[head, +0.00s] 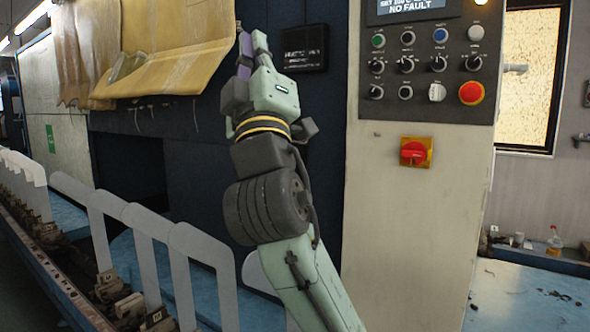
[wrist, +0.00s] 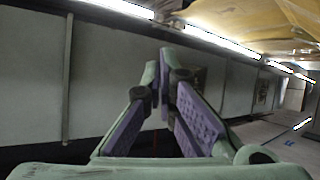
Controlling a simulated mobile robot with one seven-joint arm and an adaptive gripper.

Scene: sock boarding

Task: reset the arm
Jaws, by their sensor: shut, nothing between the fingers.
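My gripper (head: 252,45) is raised and points upward in the head view, in front of the dark machine panel and left of the small black box. In the wrist view its two green fingers with purple pads (wrist: 164,75) come together at the tips with nothing between them. My arm rises from the bottom middle of the head view, left of the pale control cabinet (head: 415,220). My gripper is apart from the cabinet's knobs in the picture.
A tan sheet (head: 165,45) hangs at upper left, close to my gripper in the picture. Several flat white boards (head: 205,250) stand along the rail at lower left. The cabinet carries a red button (head: 471,93) and a red rotary switch (head: 414,153). A blue bench (head: 530,295) is at lower right.

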